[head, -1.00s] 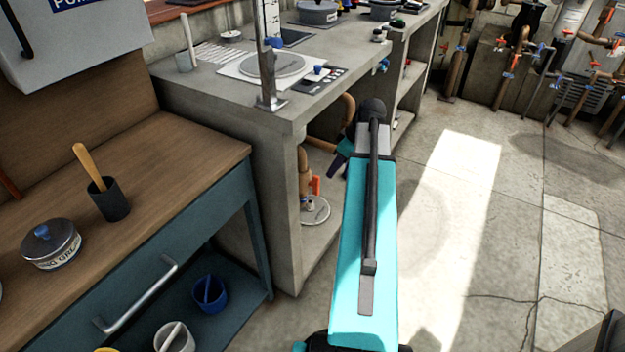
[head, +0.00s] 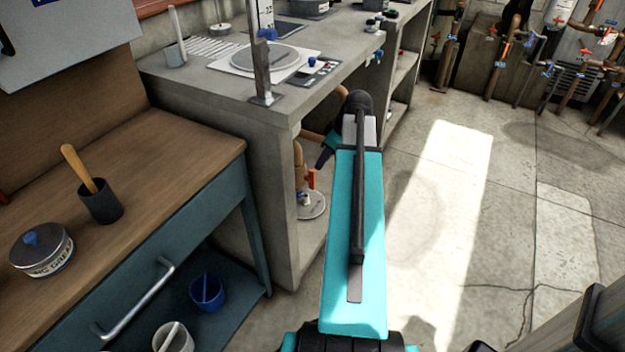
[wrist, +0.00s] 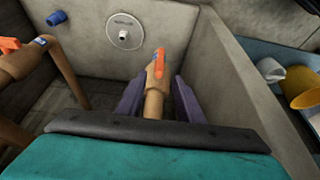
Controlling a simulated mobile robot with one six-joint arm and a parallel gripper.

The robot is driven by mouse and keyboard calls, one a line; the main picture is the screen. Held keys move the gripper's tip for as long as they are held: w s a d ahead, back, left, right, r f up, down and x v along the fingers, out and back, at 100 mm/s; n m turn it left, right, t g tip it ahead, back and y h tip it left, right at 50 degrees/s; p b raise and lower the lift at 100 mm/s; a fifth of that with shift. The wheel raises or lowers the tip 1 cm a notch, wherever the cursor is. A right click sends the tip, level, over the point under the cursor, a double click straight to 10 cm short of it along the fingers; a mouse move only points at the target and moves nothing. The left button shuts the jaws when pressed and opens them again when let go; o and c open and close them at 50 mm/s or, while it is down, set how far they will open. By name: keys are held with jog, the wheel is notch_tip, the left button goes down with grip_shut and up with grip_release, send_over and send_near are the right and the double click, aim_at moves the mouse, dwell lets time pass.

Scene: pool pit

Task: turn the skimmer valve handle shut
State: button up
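An orange valve handle (wrist: 160,63) sits on a copper pipe (wrist: 154,100) in the wrist view, in front of a round white plate (wrist: 124,32) whose lettering is too small to read. My gripper (wrist: 156,92) is open, with one purple finger on each side of the pipe in the picture. The handle shows just beyond the fingertips. I cannot tell whether a finger touches it. In the head view an orange handle (head: 311,178) shows under the concrete counter, and my gripper (head: 325,154) is beside and above it, partly hidden by my arm.
The concrete counter (head: 210,92) has a side wall close by. In the wrist view another orange handle (wrist: 9,45) on a copper pipe is at the left, with a blue fitting (wrist: 56,18) behind. A wooden-topped bench (head: 150,165) stands at left. Floor at right is clear.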

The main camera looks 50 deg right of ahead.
aim_at(312, 188)
jog(key=b+x, duration=0.2)
jog(key=x, duration=1)
jog(key=shift+f+b, duration=0.15)
jog(key=shift+b, duration=0.15)
jog(key=shift+c, duration=0.4)
